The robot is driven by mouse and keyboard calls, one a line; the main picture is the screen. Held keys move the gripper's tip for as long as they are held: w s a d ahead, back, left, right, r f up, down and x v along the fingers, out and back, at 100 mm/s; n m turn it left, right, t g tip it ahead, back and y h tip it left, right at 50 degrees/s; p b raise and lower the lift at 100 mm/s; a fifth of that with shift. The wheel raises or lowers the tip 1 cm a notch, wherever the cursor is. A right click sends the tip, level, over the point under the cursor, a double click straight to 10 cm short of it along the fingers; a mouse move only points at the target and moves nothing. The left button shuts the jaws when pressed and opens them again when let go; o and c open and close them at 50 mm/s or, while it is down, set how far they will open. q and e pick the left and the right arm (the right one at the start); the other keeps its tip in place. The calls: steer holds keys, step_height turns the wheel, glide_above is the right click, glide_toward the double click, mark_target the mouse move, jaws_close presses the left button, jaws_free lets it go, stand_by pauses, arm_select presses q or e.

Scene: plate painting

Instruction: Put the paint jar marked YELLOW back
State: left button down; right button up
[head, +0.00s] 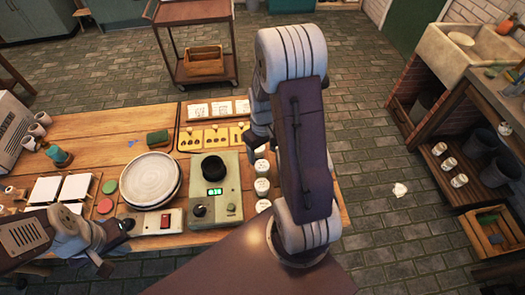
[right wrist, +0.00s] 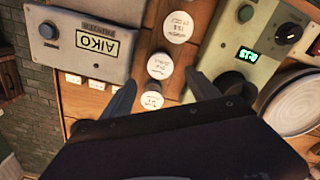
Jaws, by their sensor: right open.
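Several paint jars with white lids stand in a row on the table; the head view shows a far jar (head: 262,168), a middle one (head: 262,187) and a near one (head: 263,205). The right wrist view shows three lids, an upper (right wrist: 178,25), a middle (right wrist: 160,65) and a lower (right wrist: 152,98). Their lettering is too small to read, so I cannot tell which is YELLOW. My right gripper (right wrist: 162,80) is open, its fingers on either side of the lower two lids and apart from them. My left gripper (head: 112,245) is at the table's front left; its jaws are unclear.
A green device (head: 215,188) with a black turntable and lit display stands left of the jars, beside a white plate stack (head: 150,180). A grey box marked AIKO (right wrist: 85,45) stands on the jars' other side. White jars (head: 449,163) sit on the right shelf.

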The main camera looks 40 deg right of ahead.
steer(key=s+a+r, duration=0.3)
steer(key=a, duration=0.3)
steer(key=s+a+r+t, duration=0.1)
steer(key=s+a+r, duration=0.2)
steer(key=a, duration=0.2)
steer(key=shift+s+a+r, duration=0.15)
steer(key=shift+a+r, duration=0.05)
steer(key=shift+a, duration=0.15)
steer(key=shift+s+a, duration=0.1)
